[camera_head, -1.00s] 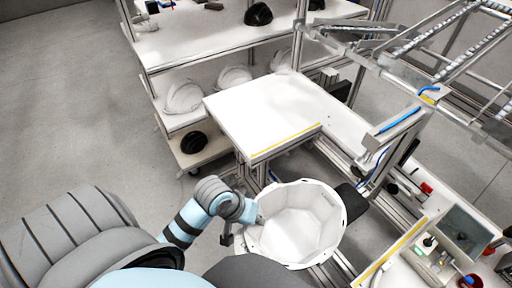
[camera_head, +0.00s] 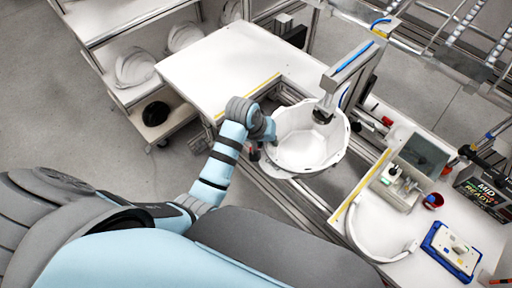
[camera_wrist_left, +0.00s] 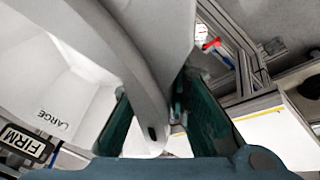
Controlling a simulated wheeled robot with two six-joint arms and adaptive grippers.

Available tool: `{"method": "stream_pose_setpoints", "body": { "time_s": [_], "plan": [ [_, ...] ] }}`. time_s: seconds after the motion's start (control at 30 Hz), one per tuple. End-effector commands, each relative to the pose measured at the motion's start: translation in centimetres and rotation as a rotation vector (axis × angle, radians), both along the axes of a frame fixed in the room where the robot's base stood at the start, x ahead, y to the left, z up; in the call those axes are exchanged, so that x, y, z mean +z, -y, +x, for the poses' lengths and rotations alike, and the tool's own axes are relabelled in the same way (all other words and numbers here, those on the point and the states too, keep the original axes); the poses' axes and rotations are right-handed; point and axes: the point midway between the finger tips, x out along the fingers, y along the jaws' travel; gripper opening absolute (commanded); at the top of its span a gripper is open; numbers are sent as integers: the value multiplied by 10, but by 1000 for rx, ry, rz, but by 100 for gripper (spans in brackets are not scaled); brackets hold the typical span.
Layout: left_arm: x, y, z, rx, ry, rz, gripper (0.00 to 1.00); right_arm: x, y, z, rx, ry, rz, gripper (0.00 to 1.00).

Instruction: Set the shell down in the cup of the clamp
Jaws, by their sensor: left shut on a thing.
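The white shell (camera_head: 303,150) hangs open side up in the head view, its hollow inside showing. My left gripper (camera_head: 264,137) is shut on its left rim. In the left wrist view the shell's wall (camera_wrist_left: 60,75) runs between the two teal fingers (camera_wrist_left: 160,125), and the word LARGE and a FIRM label show beside it. A grey upright with a blue strip (camera_head: 350,62), seemingly part of the clamp, stands at the shell's far right rim, its lower end overlapping that rim. The clamp's cup is not visible; the shell may hide it. My right gripper is not in view.
A white table (camera_head: 215,65) lies beyond the shell. White shells (camera_head: 135,68) and a black one (camera_head: 156,113) sit on shelves at left. Aluminium rails run below the shell.

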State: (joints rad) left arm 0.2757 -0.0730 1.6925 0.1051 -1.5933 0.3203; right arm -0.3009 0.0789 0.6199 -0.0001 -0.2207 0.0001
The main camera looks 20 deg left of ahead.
Motion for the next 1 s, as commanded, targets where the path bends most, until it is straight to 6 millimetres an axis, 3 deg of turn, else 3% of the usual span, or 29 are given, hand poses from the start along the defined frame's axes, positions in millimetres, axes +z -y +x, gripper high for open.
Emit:
{"method": "stream_pose_setpoints", "body": {
  "time_s": [0.33, 0.6, 1.0],
  "plan": [
    [-2, 23, 57, -2, 3, -1, 0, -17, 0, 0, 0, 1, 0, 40],
    [-30, 22, 55, 0, 0, 0, 0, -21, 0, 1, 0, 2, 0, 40],
    [-32, 22, 55, 0, 2, 0, 0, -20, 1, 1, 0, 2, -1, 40]
  ]
}}
